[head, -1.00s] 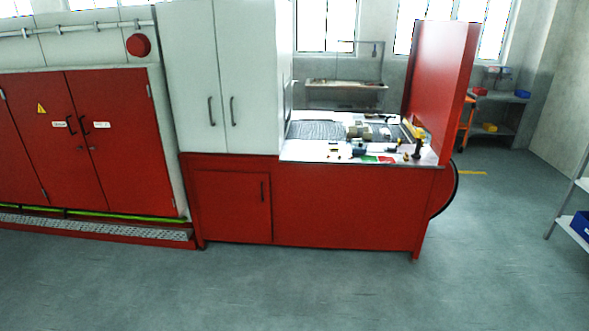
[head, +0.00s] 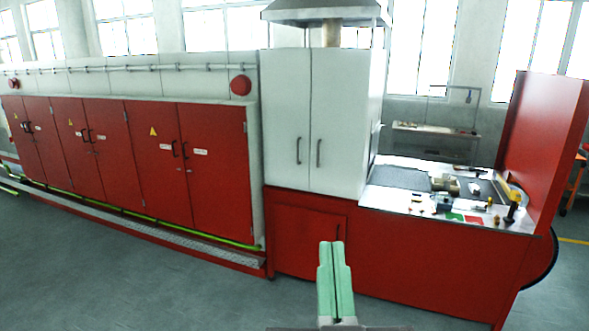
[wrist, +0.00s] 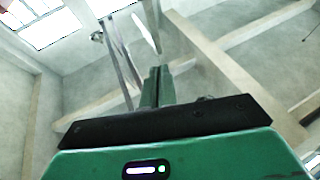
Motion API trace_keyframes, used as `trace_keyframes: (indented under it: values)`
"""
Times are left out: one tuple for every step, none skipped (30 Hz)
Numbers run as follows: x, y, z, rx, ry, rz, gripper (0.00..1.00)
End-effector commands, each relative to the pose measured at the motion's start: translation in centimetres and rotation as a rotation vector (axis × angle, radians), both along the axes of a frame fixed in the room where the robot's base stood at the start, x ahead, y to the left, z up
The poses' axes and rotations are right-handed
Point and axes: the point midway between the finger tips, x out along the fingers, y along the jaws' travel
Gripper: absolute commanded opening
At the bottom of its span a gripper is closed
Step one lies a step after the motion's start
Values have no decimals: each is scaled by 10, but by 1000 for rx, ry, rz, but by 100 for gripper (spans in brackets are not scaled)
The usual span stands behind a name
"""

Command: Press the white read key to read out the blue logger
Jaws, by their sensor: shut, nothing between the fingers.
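My gripper (head: 336,246) points up at the bottom middle of the head view, with its two pale green fingers together and nothing between them. It stands in front of the red base, well apart from the worktop. In the wrist view the fingers (wrist: 158,72) point up towards the ceiling. A small dark bluish thing (head: 443,206) on the worktop at the right may be the blue logger, but it is too small to be sure. I cannot make out the white read key among the small items.
The worktop (head: 385,201) carries a dark mesh belt (head: 400,178), several blocks, a green patch (head: 454,217) and a red patch (head: 474,219). A tall red panel (head: 540,150) closes its right side. A white cabinet (head: 285,120) stands to its left. The floor in front is clear.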

Motion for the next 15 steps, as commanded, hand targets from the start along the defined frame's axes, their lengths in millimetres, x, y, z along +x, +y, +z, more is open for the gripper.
trace_keyframes:
  values:
    - [-17,18,22,6,-60,27,0]
    - [-26,26,32,12,-94,40,0]
    - [-37,34,43,18,-130,55,0]
    - [-44,39,49,21,-152,64,0]
    - [-50,43,54,26,-171,72,0]
    - [-55,46,58,31,-188,78,0]
    - [-58,48,60,33,-196,82,0]
    - [-60,49,62,34,-202,85,0]
    - [-61,50,62,35,-207,85,0]
    - [-62,50,62,35,-207,85,0]
    - [-61,50,62,35,-207,85,0]
    - [-61,50,62,35,-206,85,0]
    - [-61,50,62,35,-206,85,0]
    - [-61,50,62,35,-205,85,0]
    - [-61,49,62,34,-204,85,0]
